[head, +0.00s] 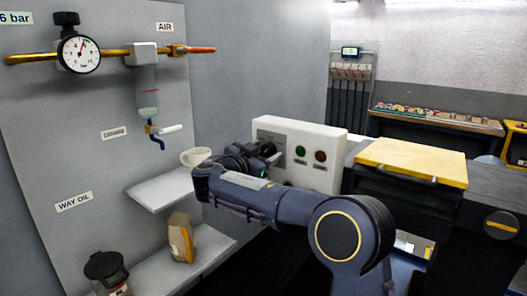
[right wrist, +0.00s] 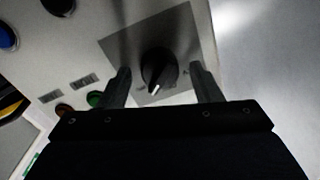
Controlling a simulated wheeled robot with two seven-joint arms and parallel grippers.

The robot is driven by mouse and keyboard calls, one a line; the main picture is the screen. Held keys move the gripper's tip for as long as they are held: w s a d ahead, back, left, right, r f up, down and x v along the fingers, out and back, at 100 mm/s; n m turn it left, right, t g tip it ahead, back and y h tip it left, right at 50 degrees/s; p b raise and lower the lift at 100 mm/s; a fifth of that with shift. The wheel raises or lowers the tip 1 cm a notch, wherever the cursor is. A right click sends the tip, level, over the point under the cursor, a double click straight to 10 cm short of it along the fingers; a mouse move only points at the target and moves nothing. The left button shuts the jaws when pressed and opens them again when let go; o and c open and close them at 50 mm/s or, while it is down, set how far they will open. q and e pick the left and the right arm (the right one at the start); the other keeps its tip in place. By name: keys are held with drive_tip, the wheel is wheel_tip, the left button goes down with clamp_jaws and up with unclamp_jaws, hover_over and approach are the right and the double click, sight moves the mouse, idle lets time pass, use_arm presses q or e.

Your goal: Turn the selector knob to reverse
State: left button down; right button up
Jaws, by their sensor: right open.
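The selector knob (right wrist: 157,70) is a black knob with a white pointer line, on a grey square plate (right wrist: 120,47) in the right wrist view. Its pointer is toward the bottom of that picture, slightly left; the small marks around it are too blurred to read. My right gripper (right wrist: 158,80) is open, with one finger on each side of the knob and no clear contact. In the head view my right gripper (head: 268,152) is in front of the left part of the white control box (head: 330,143), and the knob is hidden there. My left gripper is not in view.
Green (head: 300,151) and dark red (head: 320,156) buttons sit right of the gripper on the box. A cup (head: 195,157) stands close by on the upper shelf (head: 160,190). A gauge (head: 79,54) and pipe are on the left panel. A yellow-topped cabinet (head: 412,160) stands at right.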

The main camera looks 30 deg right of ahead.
drive_tip(key=c, duration=1)
